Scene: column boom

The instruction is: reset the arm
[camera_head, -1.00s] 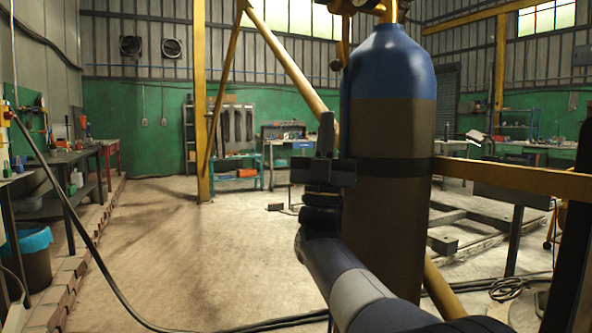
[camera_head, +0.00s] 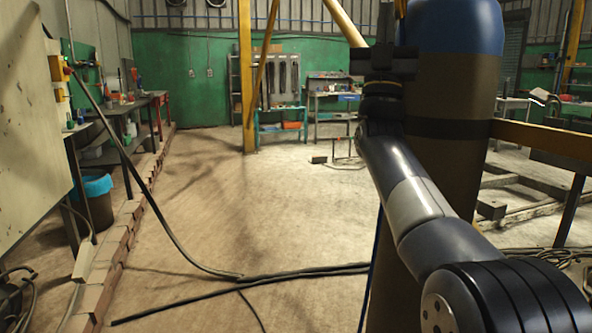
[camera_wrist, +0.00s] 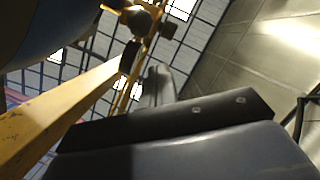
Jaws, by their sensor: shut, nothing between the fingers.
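My gripper (camera_head: 385,22) is the dark shape at the far end of my arm, upper right of centre in the head view. It points upward, looks shut and holds nothing. It stands in front of the left edge of a tall cylinder (camera_head: 455,90) with a blue top and dark brown body. I cannot tell from this view whether they touch. My arm reaches up from the lower right corner. In the wrist view, my gripper (camera_wrist: 155,85) shows against the wall and roof, partly hidden behind a dark plate.
A yellow beam (camera_head: 545,138) runs at the right, beside the cylinder. A yellow post (camera_head: 246,80) stands further back. Black cables (camera_head: 240,285) lie across the floor. A pale panel (camera_head: 30,150) and a blue-lined bin (camera_head: 95,200) are at the left. The middle floor is open.

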